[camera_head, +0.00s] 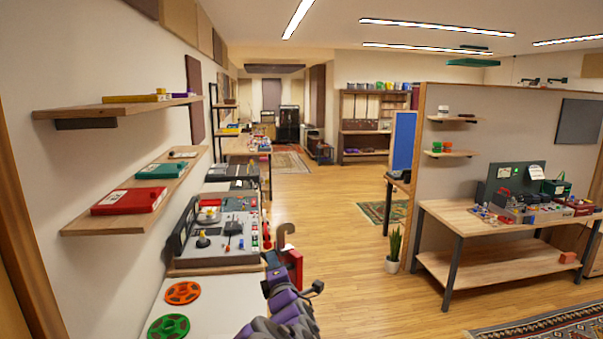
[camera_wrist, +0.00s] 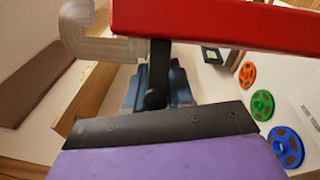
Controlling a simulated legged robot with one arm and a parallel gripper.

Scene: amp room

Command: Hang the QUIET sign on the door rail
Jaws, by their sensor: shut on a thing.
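My gripper (camera_head: 283,270) is purple and dark grey and is shut on a red sign (camera_head: 296,262), held up beside the long left-hand counter. A pale, curved hook (camera_head: 287,232) rises above the sign. In the wrist view the red sign (camera_wrist: 215,22) crosses the top as a thick bar, with the hook (camera_wrist: 85,32) curling at its left end. My gripper's dark jaw (camera_wrist: 157,85) is against the sign's underside. The sign's lettering does not show. I cannot make out the door rail in either view.
Wall shelves (camera_head: 120,110) jut out at left. A workbench (camera_head: 500,215) and potted plant (camera_head: 393,255) stand right. The wooden floor (camera_head: 345,290) between is mostly clear.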

